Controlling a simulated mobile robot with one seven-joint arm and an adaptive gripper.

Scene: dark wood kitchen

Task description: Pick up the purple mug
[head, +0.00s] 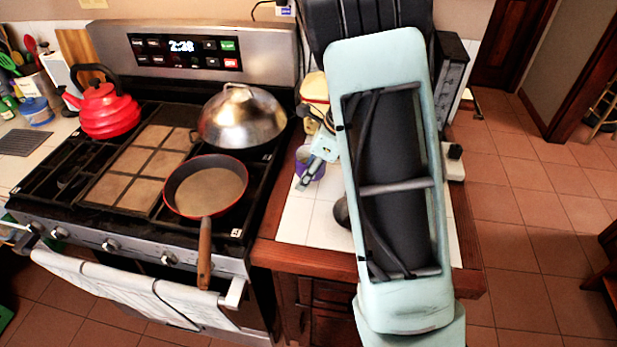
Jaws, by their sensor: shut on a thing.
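The purple mug (318,173) is on the white-tiled counter just right of the stove, partly hidden behind my gripper. My gripper (308,174) is at the mug, with a pale finger across its near side, and is shut on it. My arm covers much of the counter to the right. I cannot tell whether the mug's base touches the tiles.
A frying pan (206,188) with a wooden handle (204,255) and a domed metal lid (241,117) are on the stove, left of the mug. A red kettle (102,108) stands farther left. The front tiles of the counter (308,222) are clear.

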